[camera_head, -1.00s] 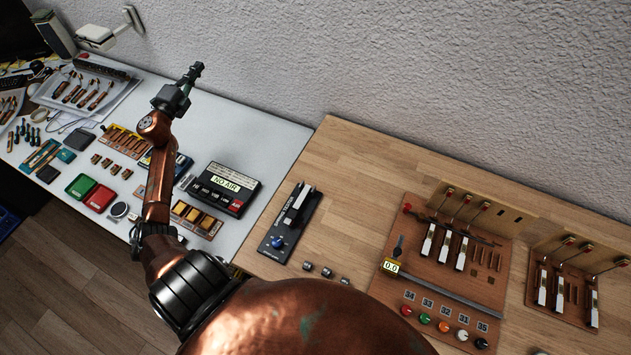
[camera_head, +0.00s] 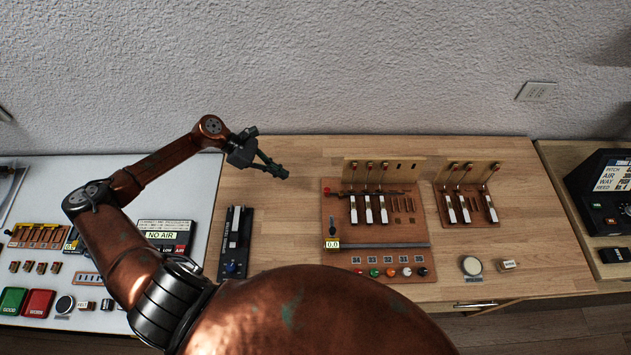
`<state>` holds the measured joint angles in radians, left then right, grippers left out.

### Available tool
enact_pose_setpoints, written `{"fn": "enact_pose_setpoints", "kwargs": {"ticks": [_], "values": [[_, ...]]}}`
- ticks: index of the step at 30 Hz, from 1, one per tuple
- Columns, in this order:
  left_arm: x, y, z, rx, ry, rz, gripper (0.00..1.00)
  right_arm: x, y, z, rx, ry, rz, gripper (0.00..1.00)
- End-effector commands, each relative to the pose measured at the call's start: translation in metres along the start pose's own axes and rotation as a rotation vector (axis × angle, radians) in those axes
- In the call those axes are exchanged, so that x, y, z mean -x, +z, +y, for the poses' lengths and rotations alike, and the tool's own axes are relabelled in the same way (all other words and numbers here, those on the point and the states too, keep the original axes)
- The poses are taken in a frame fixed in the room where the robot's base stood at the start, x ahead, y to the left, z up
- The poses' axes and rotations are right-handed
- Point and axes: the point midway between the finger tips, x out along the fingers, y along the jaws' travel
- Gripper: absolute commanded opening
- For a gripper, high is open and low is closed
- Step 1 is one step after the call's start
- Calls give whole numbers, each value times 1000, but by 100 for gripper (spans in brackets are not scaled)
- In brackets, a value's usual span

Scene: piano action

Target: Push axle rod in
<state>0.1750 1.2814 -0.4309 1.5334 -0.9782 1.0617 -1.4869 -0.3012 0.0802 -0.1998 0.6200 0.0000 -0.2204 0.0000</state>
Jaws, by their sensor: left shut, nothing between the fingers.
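A brown piano action board (camera_head: 342,215) lies on the wooden bench, with several hammers with red tips and white keys standing on it. A dark axle rod (camera_head: 374,192) runs crosswise near the hammer row; a red end (camera_head: 326,190) shows at its left. How far the rod sits in is too small to tell. My left gripper (camera_head: 284,174) is shut and empty, above the bench to the upper left of the board, apart from the rod. My right gripper is not in view.
A second hammer board (camera_head: 466,212) stands to the right. A black slider device (camera_head: 235,241) lies to the left. Bare bench surrounds the gripper.

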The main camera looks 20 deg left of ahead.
Motion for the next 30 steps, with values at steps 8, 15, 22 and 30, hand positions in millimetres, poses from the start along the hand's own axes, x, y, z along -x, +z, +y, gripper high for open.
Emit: {"fn": "enact_pose_setpoints", "kwargs": {"ticks": [8, 15, 22, 30], "values": [[-38, 1, -3, -8, -9, 1, 0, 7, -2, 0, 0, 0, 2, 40], [-88, 2, -2, -6, -8, 0, 0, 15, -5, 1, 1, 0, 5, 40], [-117, 19, -2, -8, -6, 1, 0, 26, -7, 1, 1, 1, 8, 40], [-129, 27, -2, -6, -6, 3, 0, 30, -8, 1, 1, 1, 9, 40]]}}
